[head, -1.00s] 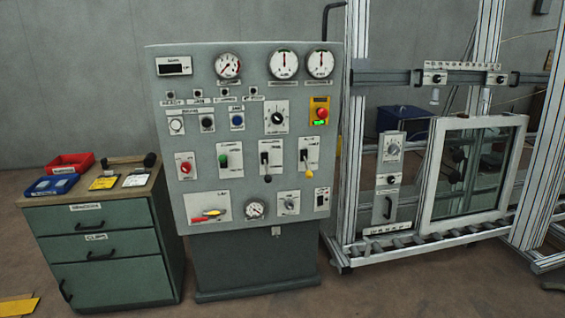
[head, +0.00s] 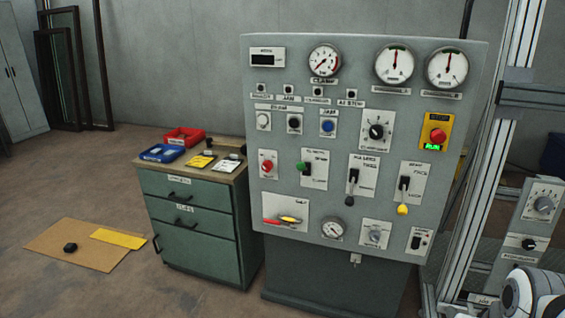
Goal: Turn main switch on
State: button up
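A grey control panel (head: 408,112) stands upright at centre right in the head view. Its labels are mostly too small to read, so I cannot tell for certain which control is the main switch. A red rotary knob (head: 267,166) sits on a white plate at the panel's left side. A small black switch (head: 420,241) is at the lower right. Part of my arm shows at the bottom right corner; my gripper's fingers are not in view.
A red emergency button (head: 437,135) sits on a yellow box with a lit green display. A green drawer cabinet (head: 190,250) with trays stands left of the panel. A metal frame (head: 500,150) rises at right. Cardboard (head: 60,245) lies on the floor at left, near open floor.

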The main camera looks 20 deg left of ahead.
aim_at(267, 165)
jog(key=u, duration=0.4)
jog(key=i, duration=0.6)
jog(key=u, duration=0.3)
jog(key=k, duration=0.9)
jog(key=u, duration=0.2)
jog(key=i, duration=1.4)
jog(key=z, duration=0.05)
